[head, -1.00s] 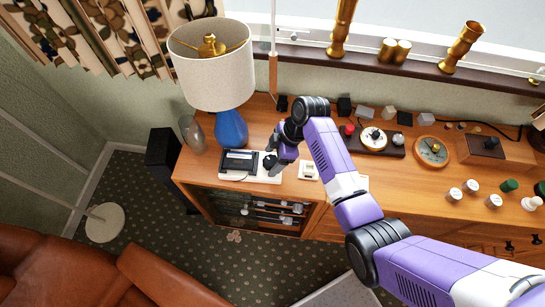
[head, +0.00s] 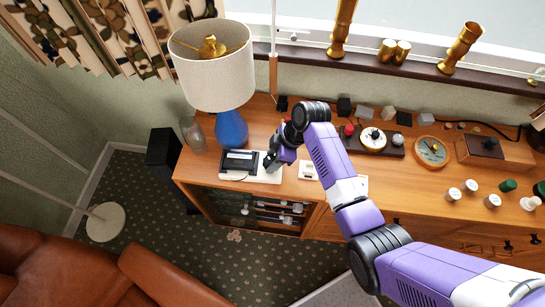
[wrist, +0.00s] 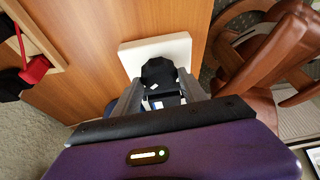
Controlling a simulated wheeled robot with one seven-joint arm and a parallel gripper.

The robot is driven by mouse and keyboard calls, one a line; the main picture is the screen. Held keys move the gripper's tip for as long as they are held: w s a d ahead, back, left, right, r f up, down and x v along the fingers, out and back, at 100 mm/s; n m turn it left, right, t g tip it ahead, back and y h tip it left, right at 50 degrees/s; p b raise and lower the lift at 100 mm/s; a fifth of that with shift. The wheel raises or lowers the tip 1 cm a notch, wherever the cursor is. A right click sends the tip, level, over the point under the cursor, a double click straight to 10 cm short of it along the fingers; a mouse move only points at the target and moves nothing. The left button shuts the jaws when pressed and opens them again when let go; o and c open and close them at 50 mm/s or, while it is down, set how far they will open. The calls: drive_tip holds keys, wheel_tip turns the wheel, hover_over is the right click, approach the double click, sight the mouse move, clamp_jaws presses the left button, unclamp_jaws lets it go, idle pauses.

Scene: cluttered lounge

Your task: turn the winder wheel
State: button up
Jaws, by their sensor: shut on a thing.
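A flat white base (head: 262,177) lies on the wooden cabinet top, below the blue lamp in the head view. It carries a black box (head: 239,161) on its left part. My gripper (head: 271,164) points down at the right part of the base. In the wrist view the white base (wrist: 178,45) is beyond the fingers. There my gripper (wrist: 163,92) is shut on a dark piece, the winder wheel (wrist: 158,72), standing at the base. The fingers and wrist hide most of the wheel in the head view.
The lamp (head: 231,125) and a glass vase (head: 194,136) stand close behind and left. A small white block (head: 307,170) lies right of my gripper. Dials, small blocks and capped jars crowd the cabinet's right. A red-handled thing (wrist: 36,70) shows in the wrist view.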

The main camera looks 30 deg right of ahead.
drive_tip(key=m, duration=0.2)
drive_tip(key=m+t+h, duration=0.1)
drive_tip(key=m, duration=0.2)
drive_tip(key=shift+s+a+t, duration=0.1)
drive_tip(key=shift+t, duration=0.2)
drive_tip(key=m+h, duration=0.1)
drive_tip(key=m, duration=0.3)
drive_tip(key=shift+a+t+h, duration=0.1)
drive_tip(key=shift+t+h, duration=0.2)
drive_tip(key=shift+h, duration=0.1)
drive_tip(key=m+h, duration=0.1)
drive_tip(key=m, duration=0.3)
drive_tip(key=shift+a+h, duration=0.1)
drive_tip(key=shift+h, duration=0.3)
drive_tip(key=m, duration=0.2)
drive_tip(key=m+h, duration=0.1)
drive_tip(key=m, duration=0.2)
drive_tip(key=shift+a+h, duration=0.1)
drive_tip(key=shift+h, duration=0.2)
drive_tip(key=o, duration=1.4)
drive_tip(key=shift+c, duration=0.2)
